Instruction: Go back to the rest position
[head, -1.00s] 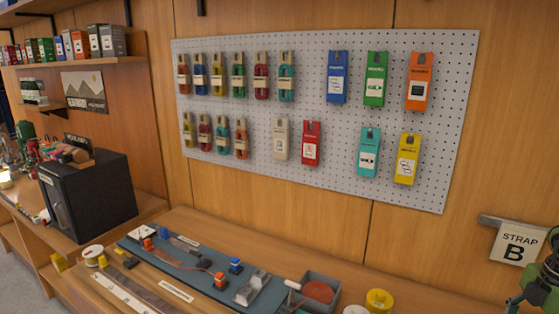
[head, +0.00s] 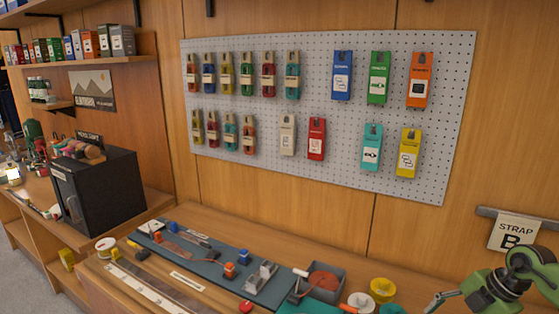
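My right arm, green and black, comes in at the bottom right corner of the head view. A grey metal finger-like part of my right gripper (head: 440,299) shows at its left end, low in the picture, near the front of the bench. Only part of it shows, so I cannot tell whether it is open or shut, and I see nothing in it. My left gripper is not in view.
A wooden bench (head: 215,225) holds a blue-grey mat (head: 205,268) with small parts, a grey bin (head: 327,284) and a yellow roll (head: 382,289). A black cabinet (head: 110,195) stands left. A pegboard (head: 350,150) with hanging packets and a STRAP B sign (head: 514,232) are on the wall.

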